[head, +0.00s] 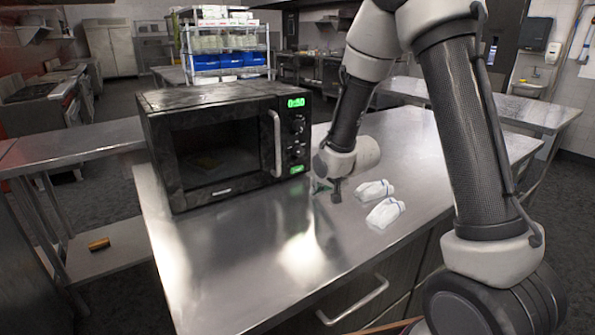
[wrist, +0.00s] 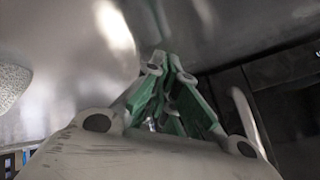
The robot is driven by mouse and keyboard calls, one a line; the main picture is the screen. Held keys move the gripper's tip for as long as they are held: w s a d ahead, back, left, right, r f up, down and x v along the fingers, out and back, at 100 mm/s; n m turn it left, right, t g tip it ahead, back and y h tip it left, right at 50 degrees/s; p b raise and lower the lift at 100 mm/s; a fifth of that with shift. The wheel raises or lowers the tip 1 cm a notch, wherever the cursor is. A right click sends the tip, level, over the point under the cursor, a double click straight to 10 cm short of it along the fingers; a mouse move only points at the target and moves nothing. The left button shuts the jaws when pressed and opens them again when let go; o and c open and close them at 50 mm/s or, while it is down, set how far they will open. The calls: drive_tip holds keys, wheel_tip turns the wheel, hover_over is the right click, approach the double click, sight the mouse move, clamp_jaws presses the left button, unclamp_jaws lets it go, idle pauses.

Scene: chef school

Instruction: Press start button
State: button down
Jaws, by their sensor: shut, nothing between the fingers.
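A black microwave (head: 215,140) stands on the steel counter with its door shut and its handle upright. Its control panel at the right has a green display, dark knobs and a small green-lit button (head: 297,169) at the bottom. My gripper (head: 318,187) is low over the counter, just right of and in front of that button, apparently apart from it. In the wrist view my gripper (wrist: 165,72) is shut with its green-padded fingers together and nothing between them. The dark microwave front and handle (wrist: 246,118) show at the right there; the button cannot be made out.
Two white bottles (head: 374,190) (head: 385,212) lie on the counter (head: 260,255) to the right of my gripper. The counter in front of the microwave is clear. A wire shelf (head: 222,45) with blue bins stands behind. A side table (head: 75,145) is at the left.

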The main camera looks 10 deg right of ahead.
sight(297, 169)
drive_tip(key=shift+w+a, duration=0.5)
drive_tip(key=shift+w, duration=0.7)
drive_tip(key=shift+w+a, duration=0.45)
drive_tip(key=shift+w, duration=0.7)
drive_tip(key=shift+w+a, duration=0.5)
drive_tip(key=shift+w, duration=0.7)
drive_tip(key=shift+w+a, duration=0.15)
drive_tip(key=shift+w, duration=0.25)
